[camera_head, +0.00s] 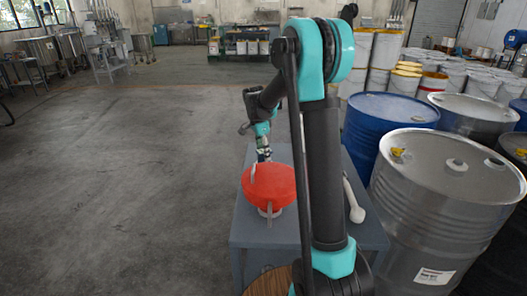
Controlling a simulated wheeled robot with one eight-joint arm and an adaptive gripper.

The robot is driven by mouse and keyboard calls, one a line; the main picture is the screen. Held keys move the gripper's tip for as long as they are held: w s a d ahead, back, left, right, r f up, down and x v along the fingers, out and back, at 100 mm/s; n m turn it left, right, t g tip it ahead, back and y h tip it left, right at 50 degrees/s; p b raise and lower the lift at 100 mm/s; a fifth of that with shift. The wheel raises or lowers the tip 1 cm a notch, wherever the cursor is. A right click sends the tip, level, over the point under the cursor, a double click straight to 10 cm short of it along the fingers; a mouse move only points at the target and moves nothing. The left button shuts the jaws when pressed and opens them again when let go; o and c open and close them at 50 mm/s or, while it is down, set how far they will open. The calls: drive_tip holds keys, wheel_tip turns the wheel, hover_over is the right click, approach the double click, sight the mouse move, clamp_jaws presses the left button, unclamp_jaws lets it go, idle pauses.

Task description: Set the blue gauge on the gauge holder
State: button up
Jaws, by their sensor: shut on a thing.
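My gripper (263,153) is small and partly lost against my arm, just above the far rim of a red bowl-like thing (270,186) on the grey table. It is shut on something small. A thin pale thing (253,173) shows just below it at the left of the red rim; it looks held, but I cannot tell what it is. I make out no blue on it. The red thing rests on a pale footed stand (269,211). I cannot pick out the blue gauge or be sure of a gauge holder.
A white pestle-like thing (354,201) lies at the table's right side. A blue drum (383,128) and a grey metal drum (446,200) stand close to the right of the grey table (248,228). My arm hides the table's middle. The floor at left is clear.

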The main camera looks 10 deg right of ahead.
drive_tip(key=o, duration=1.6)
wheel_tip(320, 180, up, 12)
drive_tip(key=a, duration=0.1)
drive_tip(key=shift+s+a, duration=0.25)
drive_tip(key=shift+a, duration=0.1)
drive_tip(key=shift+f, duration=0.1)
